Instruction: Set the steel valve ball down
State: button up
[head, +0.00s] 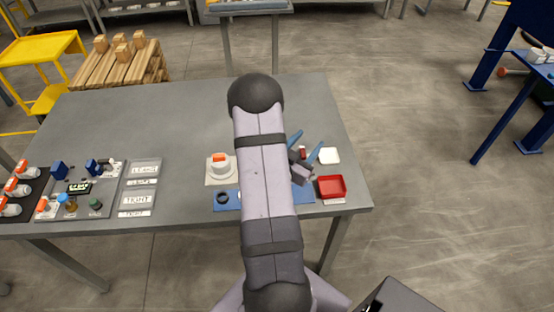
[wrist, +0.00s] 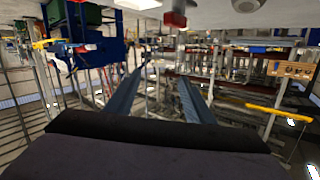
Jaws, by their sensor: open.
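I cannot make out the steel valve ball for sure in either view. My gripper (head: 306,143) is at the right end of the table, with its two blue fingers spread. In the wrist view the fingers (wrist: 160,76) stand apart with no object held between them. A small dark red part (head: 302,152) shows between the fingers in the head view. A red part (wrist: 175,18) also shows beyond the fingertips in the wrist view. My arm hides the middle of the blue mat (head: 228,203).
A red tray (head: 331,187) and a white pad (head: 328,156) lie right of my gripper. A white block with an orange top (head: 220,161) and a dark ring (head: 222,197) are left of my arm. Label strips (head: 139,187) lie farther left. The table's back (head: 170,120) is clear.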

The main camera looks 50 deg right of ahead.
jog(key=s+d+r+m+g, duration=0.2)
jog(key=s+d+r+m, duration=0.2)
jog(key=d+r, duration=0.85)
jog(key=w+f+n+t+y, duration=0.3)
jog(key=w+n, duration=0.2)
jog(key=w+a+f+n+y, duration=0.2)
jog(key=a+f+n+y, duration=0.35)
jog(key=a, duration=0.35)
jog(key=w+a+f+n+y, duration=0.3)
jog(key=a+f+n+y, duration=0.3)
jog(key=a, duration=0.3)
jog(key=shift+n+t, duration=0.4)
jog(key=shift+n, duration=0.05)
jog(key=shift+d+p+x, duration=0.2)
jog(key=shift+p+x, duration=0.25)
jog(key=shift+x, duration=1.25)
jog(key=shift+d+p+x, duration=0.15)
jog(key=shift+p+x, duration=0.25)
jog(key=shift+x, duration=1.3)
jog(key=c, duration=1.2)
